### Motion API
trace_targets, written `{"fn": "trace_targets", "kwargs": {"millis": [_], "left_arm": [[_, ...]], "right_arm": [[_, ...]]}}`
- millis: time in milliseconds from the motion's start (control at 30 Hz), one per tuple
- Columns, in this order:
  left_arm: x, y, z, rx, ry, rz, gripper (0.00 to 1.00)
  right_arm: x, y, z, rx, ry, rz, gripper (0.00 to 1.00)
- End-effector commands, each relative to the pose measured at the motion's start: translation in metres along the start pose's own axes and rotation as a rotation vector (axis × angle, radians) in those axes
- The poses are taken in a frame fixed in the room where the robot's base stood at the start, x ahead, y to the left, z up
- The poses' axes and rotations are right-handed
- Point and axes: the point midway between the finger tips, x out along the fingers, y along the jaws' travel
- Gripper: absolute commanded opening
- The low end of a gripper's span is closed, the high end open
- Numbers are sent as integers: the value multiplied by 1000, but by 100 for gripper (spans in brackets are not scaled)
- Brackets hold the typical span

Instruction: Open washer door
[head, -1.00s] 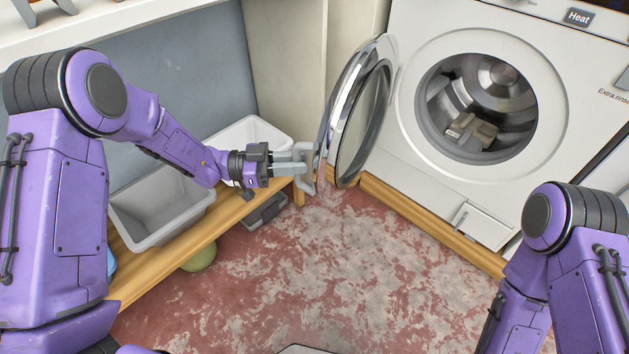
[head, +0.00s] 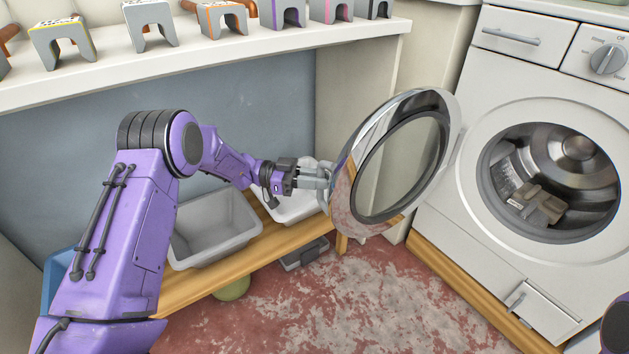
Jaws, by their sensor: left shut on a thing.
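The white washer (head: 482,215) stands at the right with its round opening uncovered. A grey object (head: 538,203) lies inside the drum (head: 570,165). My left gripper (head: 326,180) is at the door's left rim, shut on it; the fingertips are partly hidden by the rim. My right gripper is out of view; only a bit of that arm shows at the lower right corner.
A low wooden bench (head: 205,284) holds a grey bin (head: 215,232) and a white bin (head: 290,207) behind my left gripper. A white shelf (head: 200,57) with several arch-shaped blocks runs above. The worn red floor (head: 330,310) ahead is mostly clear.

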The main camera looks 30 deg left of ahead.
Motion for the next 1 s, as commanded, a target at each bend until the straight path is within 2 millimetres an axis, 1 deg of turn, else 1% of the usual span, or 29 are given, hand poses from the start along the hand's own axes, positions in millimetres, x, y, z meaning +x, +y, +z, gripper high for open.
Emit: {"fn": "trace_targets", "kwargs": {"millis": [33,67,100,133,567,633,667,767,900,1000], "left_arm": [[8,-1,-7,12,13,6,0],[8,-1,-7,12,13,7,27],[8,-1,-7,12,13,7,40],[7,-1,-7,12,13,6,43],[-7,0,-4,7,9,-14,43],[-13,0,-4,6,9,-16,43],[-18,0,-4,6,9,-16,43],[-39,0,-5,6,10,-17,43],[-73,0,-5,7,10,-14,43],[-91,0,-4,6,10,-12,43]], "right_arm": [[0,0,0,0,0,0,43],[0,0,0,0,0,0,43],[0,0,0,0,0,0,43],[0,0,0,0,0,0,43],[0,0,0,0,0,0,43],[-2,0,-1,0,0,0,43],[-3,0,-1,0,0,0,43],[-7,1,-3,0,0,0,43],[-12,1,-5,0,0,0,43],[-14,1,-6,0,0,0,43]]}}
